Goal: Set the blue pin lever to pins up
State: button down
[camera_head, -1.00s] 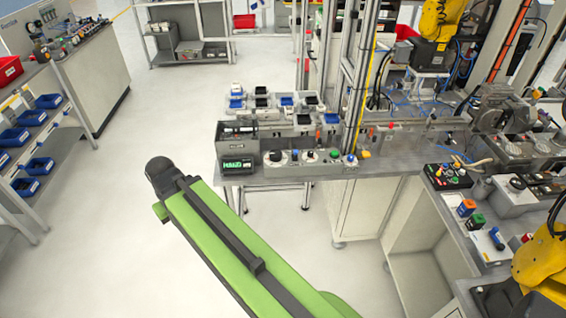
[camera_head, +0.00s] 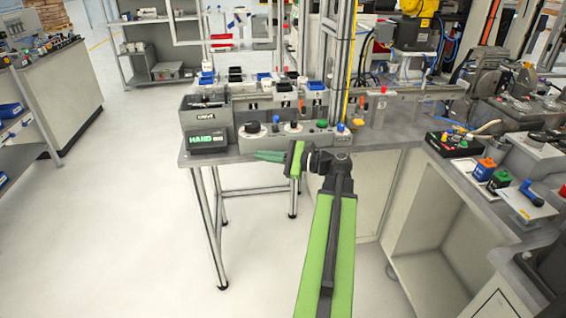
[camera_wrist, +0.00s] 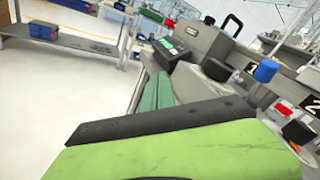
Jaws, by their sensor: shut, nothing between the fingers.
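A blue lever handle (camera_head: 530,192) sits on a pale plate on the right-hand bench in the head view. A small blue-topped control (camera_head: 340,128) also stands at the right end of the grey control panel; I cannot tell which of these is the pin lever. A blue cap (camera_wrist: 265,71) shows in the wrist view beside a plate marked 1. My gripper (camera_head: 257,155) is shut and empty, with its teal fingers pointing left, just in front of the panel's bench edge. In the wrist view its fingers (camera_wrist: 157,92) are partly hidden by my green arm link.
The grey control panel (camera_head: 290,133) carries knobs and buttons. A box with a HAND display (camera_head: 207,140) stands to its left. Orange (camera_head: 485,168) and green (camera_head: 499,178) controls stand near the blue handle. The floor at left is clear.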

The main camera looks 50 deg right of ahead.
jog(key=s+d+r+m+t+h+b, duration=0.1)
jog(key=s+d+m+t+h+b, duration=0.3)
jog(key=s+d, duration=0.8)
jog(key=shift+s+d+r+m+t, duration=0.4)
jog(key=shift+m+t, duration=0.5)
jog(key=shift+m, duration=0.3)
jog(key=p, duration=0.4)
send_near(276, 122)
jog(key=x, duration=0.6)
jog(key=shift+w+d+r, duration=0.2)
jog(key=shift+d+r, duration=0.05)
jog(key=shift+r, duration=0.05)
